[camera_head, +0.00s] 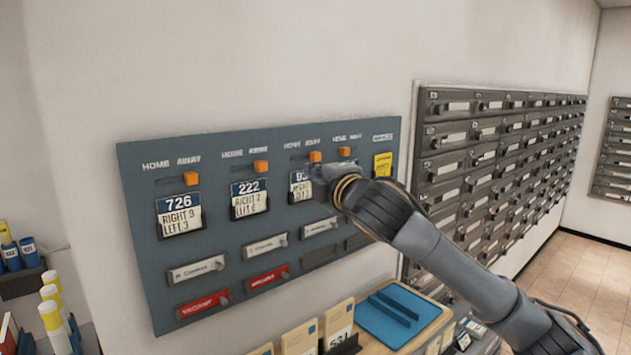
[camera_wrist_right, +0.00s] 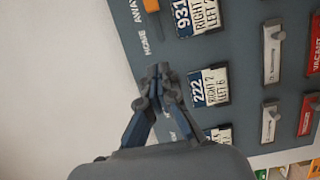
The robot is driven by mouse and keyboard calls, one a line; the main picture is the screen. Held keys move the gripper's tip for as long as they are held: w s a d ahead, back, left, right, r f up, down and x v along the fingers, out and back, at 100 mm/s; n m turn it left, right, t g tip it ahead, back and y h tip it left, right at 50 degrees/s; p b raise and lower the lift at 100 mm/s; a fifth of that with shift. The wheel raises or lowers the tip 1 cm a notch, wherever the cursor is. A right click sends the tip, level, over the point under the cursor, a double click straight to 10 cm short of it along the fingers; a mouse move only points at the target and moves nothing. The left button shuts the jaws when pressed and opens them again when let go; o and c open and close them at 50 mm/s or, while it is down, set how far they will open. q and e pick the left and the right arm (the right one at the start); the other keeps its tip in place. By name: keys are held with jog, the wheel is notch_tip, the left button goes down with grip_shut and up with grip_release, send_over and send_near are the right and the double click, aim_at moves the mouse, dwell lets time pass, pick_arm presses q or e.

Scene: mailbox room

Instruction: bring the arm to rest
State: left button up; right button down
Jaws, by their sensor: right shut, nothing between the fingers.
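My right arm (camera_head: 440,250) reaches in from the lower right across the blue-grey wall board (camera_head: 225,240). Its gripper (camera_head: 318,175) is in front of the board's upper right part and covers part of a number card there. In the right wrist view the gripper (camera_wrist_right: 158,78) has its fingertips together with nothing between them. The board shows beyond the fingers, turned sideways, with the 222 card (camera_wrist_right: 209,87) and the 931 card (camera_wrist_right: 200,15). Whether the fingertips touch the board is unclear. My left gripper is in neither view.
Several orange sliders (camera_head: 260,166) sit under HOME and AWAY labels, above number cards such as 726 (camera_head: 179,213). Below the board are a wooden tray with a blue piece (camera_head: 388,320) and card stands (camera_head: 300,338). Grey mailboxes (camera_head: 490,150) line the wall at right.

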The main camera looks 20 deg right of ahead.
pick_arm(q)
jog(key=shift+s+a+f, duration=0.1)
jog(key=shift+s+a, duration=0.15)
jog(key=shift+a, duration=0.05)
pick_arm(e)
jog(key=shift+d+f, duration=0.1)
jog(key=shift+d, duration=0.25)
jog(key=shift+s, duration=0.1)
